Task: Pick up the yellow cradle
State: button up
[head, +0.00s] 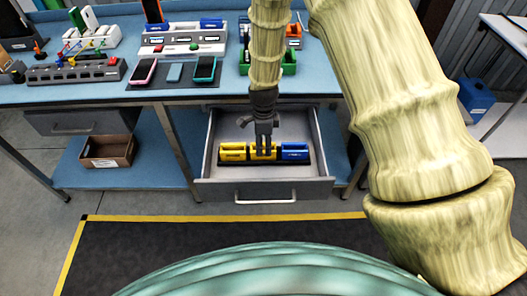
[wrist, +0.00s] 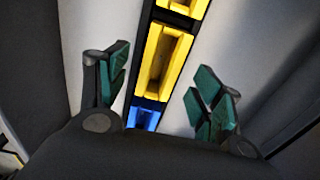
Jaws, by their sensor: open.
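A yellow cradle (head: 233,153) sits at the left of a dark holder in the open drawer. A second yellow cradle (head: 255,154) sits in the middle, partly hidden behind my gripper (head: 264,150). A blue cradle (head: 294,152) sits at the right. In the wrist view, the middle yellow cradle (wrist: 164,62) lies between and beyond the open fingers of my gripper (wrist: 163,88). The other yellow cradle (wrist: 186,6) is cut off at the top, and the blue one (wrist: 144,118) is below. The fingers appear empty; contact cannot be told.
The drawer (head: 317,189) is pulled out under the blue workbench (head: 105,93), its walls close around the holder. A green tray (head: 289,69) and several devices stand on the bench. A brown box (head: 107,162) sits on the lower shelf at left.

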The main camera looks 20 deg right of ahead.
jog(key=shift+f+p, duration=0.4)
jog(key=shift+f, duration=1.4)
jog(key=c, duration=1.1)
